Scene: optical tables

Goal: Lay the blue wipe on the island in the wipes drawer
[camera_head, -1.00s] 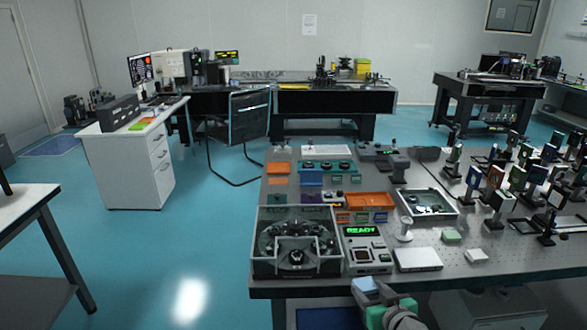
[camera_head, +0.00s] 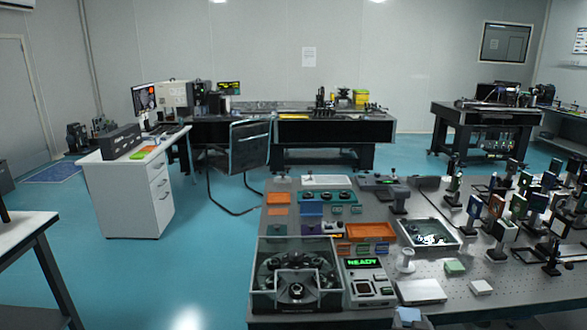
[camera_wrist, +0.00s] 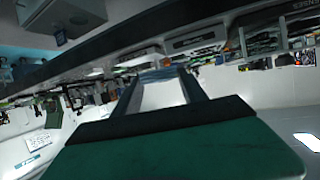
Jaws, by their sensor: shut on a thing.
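The blue wipe (camera_head: 408,314) shows as a small pale blue patch at the bottom edge of the head view, in front of the island (camera_head: 460,300). In the wrist view my gripper (camera_wrist: 160,76) has its two dark fingers reaching away from a green body. A pale bluish strip of the wipe (camera_wrist: 158,74) lies across the fingertips. My gripper is shut on the wipe; most of it is out of the head view. The wipes drawer cannot be made out for certain in either view.
The island's near edge holds a clear-lidded device (camera_head: 296,278), a READY display unit (camera_head: 368,282) and a white pad (camera_head: 421,291). Optic mounts crowd its right side. A white desk with drawers (camera_head: 160,190) stands left. Blue floor (camera_head: 215,260) between them is clear.

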